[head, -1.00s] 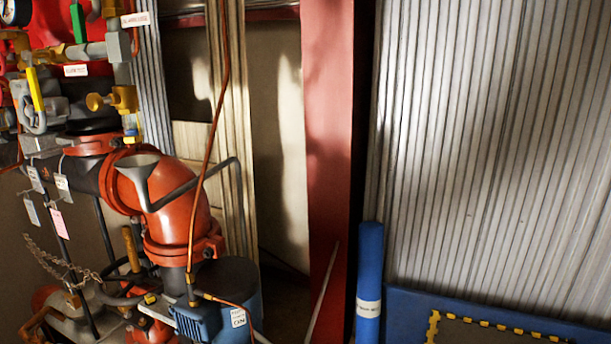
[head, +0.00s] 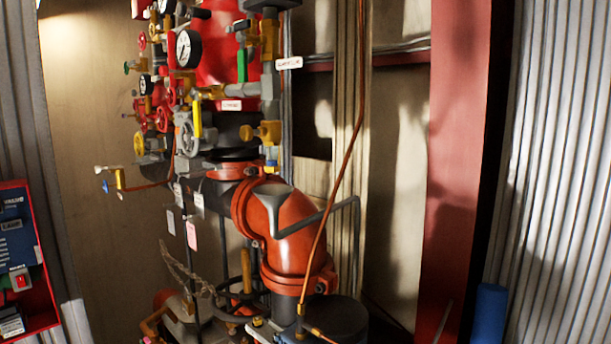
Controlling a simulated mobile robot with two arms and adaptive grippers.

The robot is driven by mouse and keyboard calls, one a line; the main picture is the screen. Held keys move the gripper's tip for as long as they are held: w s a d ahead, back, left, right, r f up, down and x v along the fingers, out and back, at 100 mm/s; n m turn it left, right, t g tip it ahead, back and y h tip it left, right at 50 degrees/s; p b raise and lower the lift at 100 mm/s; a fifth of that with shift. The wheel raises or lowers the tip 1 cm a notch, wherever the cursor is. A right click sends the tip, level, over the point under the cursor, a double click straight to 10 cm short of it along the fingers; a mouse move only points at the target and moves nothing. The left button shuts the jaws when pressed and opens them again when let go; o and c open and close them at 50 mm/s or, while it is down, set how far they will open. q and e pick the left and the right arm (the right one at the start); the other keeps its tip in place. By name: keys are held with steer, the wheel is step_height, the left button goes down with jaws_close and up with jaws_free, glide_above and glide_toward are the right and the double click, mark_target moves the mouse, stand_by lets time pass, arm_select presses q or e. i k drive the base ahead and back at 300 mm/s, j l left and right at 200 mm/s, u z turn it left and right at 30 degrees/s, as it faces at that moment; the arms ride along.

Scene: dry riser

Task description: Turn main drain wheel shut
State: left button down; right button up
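A riser assembly of pipes, valves and gauges stands in the middle of the head view, with a large orange elbow pipe (head: 292,235) at its lower right. The tags are too small to read, so I cannot tell which wheel is the main drain. Neither of my grippers is in view.
A red box (head: 42,318) with a red switch is at the left edge. A grey funnel (head: 272,202) sits in front of the elbow. A thin copper pipe (head: 339,175) crosses the front. A red column (head: 455,165) and a blue cylinder (head: 489,314) stand at right.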

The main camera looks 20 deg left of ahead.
mark_target(159, 117)
steer(key=u, duration=1.4)
